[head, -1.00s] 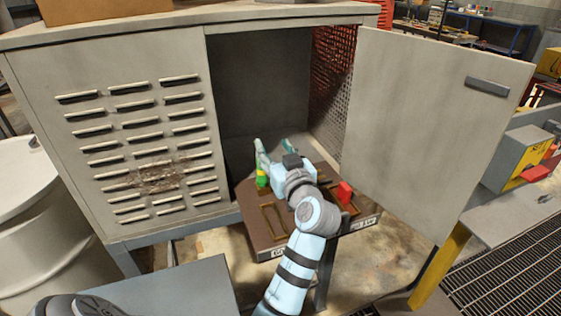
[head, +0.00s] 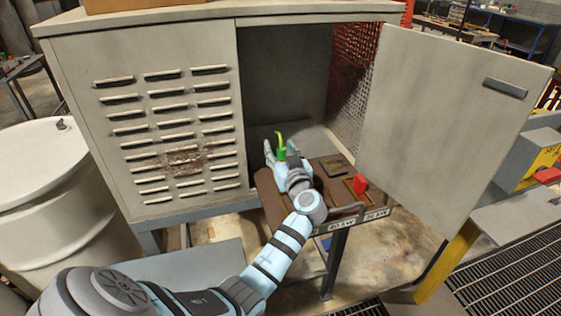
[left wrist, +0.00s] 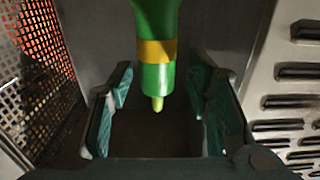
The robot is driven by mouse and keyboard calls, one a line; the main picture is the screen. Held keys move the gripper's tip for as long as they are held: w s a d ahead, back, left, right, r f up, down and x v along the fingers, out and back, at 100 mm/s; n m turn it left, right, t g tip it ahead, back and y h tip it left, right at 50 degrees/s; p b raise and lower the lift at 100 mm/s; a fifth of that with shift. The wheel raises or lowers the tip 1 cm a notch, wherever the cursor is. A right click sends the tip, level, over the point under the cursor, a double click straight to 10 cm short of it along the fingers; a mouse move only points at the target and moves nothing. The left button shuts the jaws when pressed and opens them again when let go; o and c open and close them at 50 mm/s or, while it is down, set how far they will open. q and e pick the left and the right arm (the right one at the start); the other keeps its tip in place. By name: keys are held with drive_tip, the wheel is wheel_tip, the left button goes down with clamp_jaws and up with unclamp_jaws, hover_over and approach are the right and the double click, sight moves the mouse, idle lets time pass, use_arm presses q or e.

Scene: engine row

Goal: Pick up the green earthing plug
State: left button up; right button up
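The green earthing plug (head: 281,153) shows in the head view at the left back of the brown board, with a yellow-green piece rising above it. In the left wrist view the plug (left wrist: 157,75) has a yellow band and a narrow tip, and it hangs into the picture from the top. My left gripper (head: 281,158) is around it, with one finger on each side. In the left wrist view both fingers of the left gripper (left wrist: 160,108) are spread wide, with clear gaps to the plug. The plug's lower part is hidden in the head view. My right gripper is out of view.
The brown board (head: 327,163) has recesses, a red block (head: 360,185) and labels on its front edge. The cabinet (head: 140,65) stands behind and left, with its open door (head: 450,120) on the right. A white drum (head: 40,150) is at the left.

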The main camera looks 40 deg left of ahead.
use_arm(q)
drive_tip(key=shift+d, duration=0.1)
drive_tip(key=c, duration=0.3)
drive_tip(key=shift+w, duration=0.1)
clamp_jaws()
